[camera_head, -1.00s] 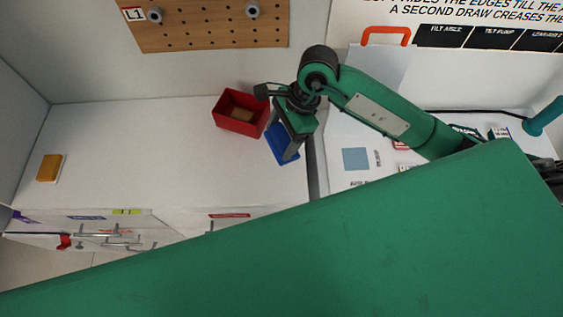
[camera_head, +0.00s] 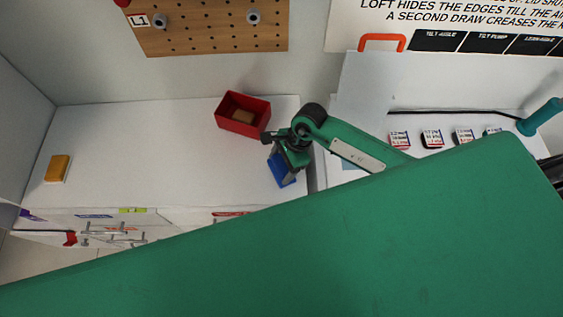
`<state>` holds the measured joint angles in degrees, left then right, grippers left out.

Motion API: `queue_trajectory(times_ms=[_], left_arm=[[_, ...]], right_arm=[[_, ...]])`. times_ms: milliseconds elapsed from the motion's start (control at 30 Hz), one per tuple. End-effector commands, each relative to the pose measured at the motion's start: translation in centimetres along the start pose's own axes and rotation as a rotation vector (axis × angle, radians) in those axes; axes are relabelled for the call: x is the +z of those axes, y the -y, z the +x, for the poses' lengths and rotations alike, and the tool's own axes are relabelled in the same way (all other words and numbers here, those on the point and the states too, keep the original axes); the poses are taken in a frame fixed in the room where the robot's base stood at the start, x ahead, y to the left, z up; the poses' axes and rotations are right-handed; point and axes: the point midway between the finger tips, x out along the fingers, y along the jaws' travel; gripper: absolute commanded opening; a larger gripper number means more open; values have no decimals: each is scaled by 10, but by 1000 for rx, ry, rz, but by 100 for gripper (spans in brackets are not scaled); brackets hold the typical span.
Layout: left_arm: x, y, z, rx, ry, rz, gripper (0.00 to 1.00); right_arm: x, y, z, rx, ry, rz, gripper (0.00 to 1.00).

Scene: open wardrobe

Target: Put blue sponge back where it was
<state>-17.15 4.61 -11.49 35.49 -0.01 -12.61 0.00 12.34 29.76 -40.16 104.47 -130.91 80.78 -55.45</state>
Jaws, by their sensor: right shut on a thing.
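The blue sponge (camera_head: 281,172) is at the right end of the white counter, below and to the right of the red box. My right gripper (camera_head: 284,174) comes down over it and is shut on it. The fingers hide part of the sponge, and I cannot tell whether it touches the counter. My left gripper is not in view.
A red open box (camera_head: 243,128) with a brown block (camera_head: 242,116) inside stands near the back wall. A yellow sponge (camera_head: 57,168) lies at the far left. The white counter (camera_head: 150,150) between them is clear. A gap runs right of the blue sponge.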

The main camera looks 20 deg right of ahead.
Motion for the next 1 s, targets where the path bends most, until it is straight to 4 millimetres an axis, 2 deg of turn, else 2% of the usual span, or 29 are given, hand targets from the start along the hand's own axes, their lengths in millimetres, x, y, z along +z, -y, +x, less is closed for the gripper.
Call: queue_trajectory(times_ms=[233,267,367,767,867,1000], left_arm=[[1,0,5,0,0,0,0],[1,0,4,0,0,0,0],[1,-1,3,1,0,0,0],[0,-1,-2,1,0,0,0],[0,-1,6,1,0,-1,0],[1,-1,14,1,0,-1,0]], right_arm=[[-2,0,4,0,-1,-1,54],[-1,0,3,0,-1,-1,76],[-1,0,2,1,-1,0,94],[1,0,-2,2,0,0,94],[-2,1,-14,-3,-3,-3,94],[-2,2,-43,-5,-3,-3,94]])
